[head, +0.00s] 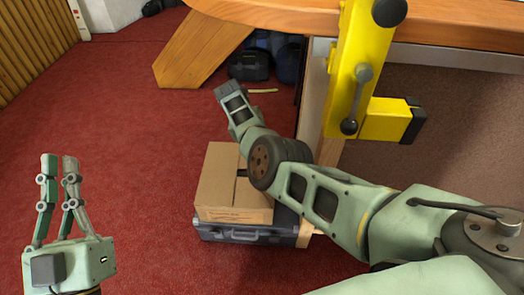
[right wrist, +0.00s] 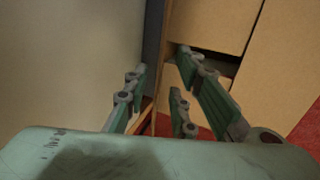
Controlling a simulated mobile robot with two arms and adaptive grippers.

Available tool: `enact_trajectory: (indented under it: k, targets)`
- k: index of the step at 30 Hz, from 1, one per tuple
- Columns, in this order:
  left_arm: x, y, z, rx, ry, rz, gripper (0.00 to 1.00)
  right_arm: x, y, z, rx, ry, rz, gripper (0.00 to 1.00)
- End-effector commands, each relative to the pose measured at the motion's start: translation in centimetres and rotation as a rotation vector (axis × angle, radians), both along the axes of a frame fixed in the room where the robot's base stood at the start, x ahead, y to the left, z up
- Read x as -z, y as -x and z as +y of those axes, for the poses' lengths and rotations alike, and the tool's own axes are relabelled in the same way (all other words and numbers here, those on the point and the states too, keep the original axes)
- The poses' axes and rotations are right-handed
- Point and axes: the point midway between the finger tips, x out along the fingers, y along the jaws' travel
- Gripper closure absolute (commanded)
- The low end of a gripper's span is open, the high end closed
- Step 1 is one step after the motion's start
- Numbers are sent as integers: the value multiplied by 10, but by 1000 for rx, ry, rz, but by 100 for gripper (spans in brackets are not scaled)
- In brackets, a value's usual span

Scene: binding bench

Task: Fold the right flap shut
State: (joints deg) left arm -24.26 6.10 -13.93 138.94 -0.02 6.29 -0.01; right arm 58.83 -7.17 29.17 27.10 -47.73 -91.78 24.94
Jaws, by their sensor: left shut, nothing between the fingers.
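A tan cardboard box (head: 229,182) sits on a dark case below centre in the head view. Part of its top looks covered, with a dark gap by my right arm. My right arm hides the box's right side, so I cannot tell how the right flap stands there. In the right wrist view, tan box panels (right wrist: 215,22) fill the upper right, around a dark gap. My right gripper (right wrist: 162,62) has its fingers apart close beside the box; a brown edge shows between them, apparently not gripped. My left gripper (head: 59,157) is shut and empty, left of the box.
The dark case (head: 235,232) lies on red carpet (head: 130,130). A yellow clamp (head: 352,75) hangs from the wooden bench (head: 455,22) at the upper right. Another dark case (head: 249,65) stands under the bench. Carpet between my left gripper and the box is clear.

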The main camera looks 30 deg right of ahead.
Motion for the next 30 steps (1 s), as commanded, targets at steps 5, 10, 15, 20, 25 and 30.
enact_trajectory:
  k: [5,10,15,20,25,30]
  targets:
    - [0,0,0,0,0,1,100,0,0,0,0,0,0,70]
    - [0,0,0,-1,0,2,100,-1,0,0,0,0,0,70]
    - [0,0,0,-1,0,1,100,-18,-5,7,0,1,-3,70]
    - [0,0,0,-1,0,1,100,-50,-11,17,0,1,-5,70]
    - [0,0,0,0,0,1,100,-83,-18,28,-1,0,-3,70]
    - [0,0,0,0,0,1,100,-104,-22,35,0,0,-1,70]
